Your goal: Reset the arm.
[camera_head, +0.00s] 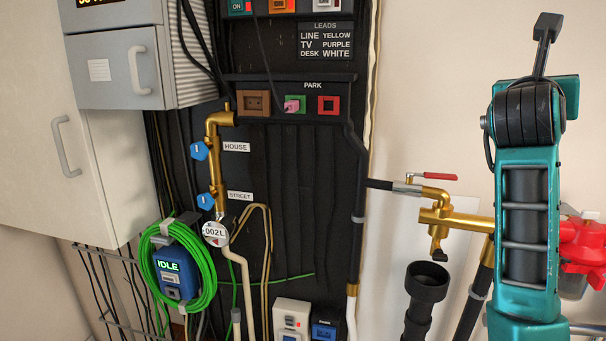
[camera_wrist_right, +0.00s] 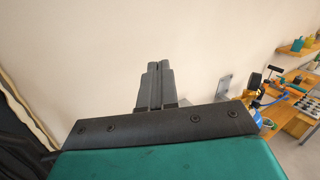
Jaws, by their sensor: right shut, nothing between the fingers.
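My right arm, teal and black, stands upright at the right of the head view. Its gripper (camera_head: 547,27) points up at the top, in front of the bare wall. In the right wrist view the two grey fingers (camera_wrist_right: 154,68) are together, with nothing between them. They touch nothing that I can see. My left gripper is not in the head view.
A black panel (camera_head: 290,170) carries brass pipework (camera_head: 214,160), a gauge (camera_head: 215,233) and sockets. A brass tap (camera_head: 445,218) with a red lever and a red object (camera_head: 583,250) are near my right arm. A grey cabinet (camera_head: 113,67) is at left. A workbench (camera_wrist_right: 295,105) is at right.

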